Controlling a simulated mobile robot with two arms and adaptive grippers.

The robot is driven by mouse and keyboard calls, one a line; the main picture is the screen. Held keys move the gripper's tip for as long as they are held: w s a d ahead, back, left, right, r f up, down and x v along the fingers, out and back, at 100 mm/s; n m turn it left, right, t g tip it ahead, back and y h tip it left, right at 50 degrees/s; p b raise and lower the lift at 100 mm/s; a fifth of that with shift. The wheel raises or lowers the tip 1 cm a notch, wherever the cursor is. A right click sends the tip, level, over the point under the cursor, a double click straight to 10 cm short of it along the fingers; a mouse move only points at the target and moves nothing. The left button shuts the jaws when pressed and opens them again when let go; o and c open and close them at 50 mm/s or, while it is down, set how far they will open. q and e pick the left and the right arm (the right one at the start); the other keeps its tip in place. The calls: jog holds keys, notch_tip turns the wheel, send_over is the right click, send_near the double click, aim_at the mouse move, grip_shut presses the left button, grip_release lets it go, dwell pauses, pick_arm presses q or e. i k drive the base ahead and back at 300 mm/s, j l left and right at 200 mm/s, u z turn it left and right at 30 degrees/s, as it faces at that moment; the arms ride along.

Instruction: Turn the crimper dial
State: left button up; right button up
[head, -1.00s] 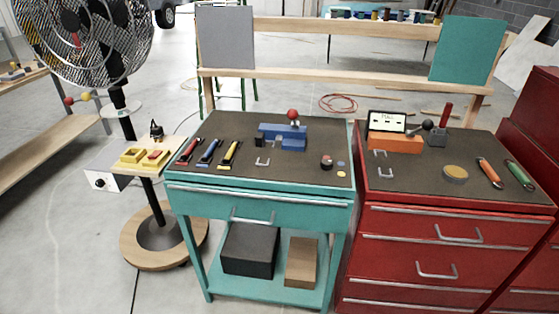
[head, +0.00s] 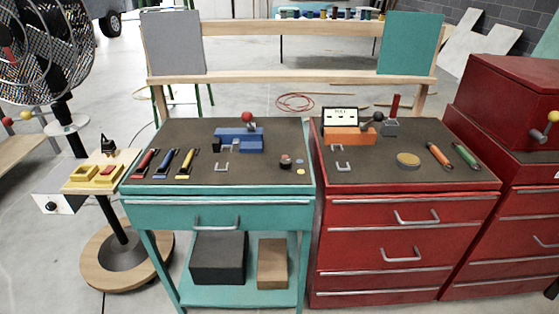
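A blue bench tool (head: 240,138) with a red ball-topped lever (head: 247,118) sits at the back of the teal cart's dark top (head: 200,172). An orange tool (head: 349,136) with a lit display (head: 340,115) and a dark ball-ended lever (head: 375,118) sits on the red cabinet. A small dark round knob (head: 285,161) with a reddish part lies near the teal cart's right edge. I cannot tell which part is the crimper dial; no marked dial is clear at this size. Neither of my grippers is in view.
Red, blue and yellow-handled tools (head: 166,163) lie at the teal cart's left. A tan round tin (head: 408,159) and orange and green tools (head: 465,155) lie on the red cabinet. A fan (head: 45,50) stands left. A taller red cabinet (head: 510,100) stands right. Floor shows between fan and cart.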

aim_at(285, 163)
jog(key=i+l+u, duration=0.35)
jog(key=l+u, duration=0.15)
jog(key=l, duration=0.2)
jog(key=i+l+u, duration=0.15)
jog(key=l+u, duration=0.15)
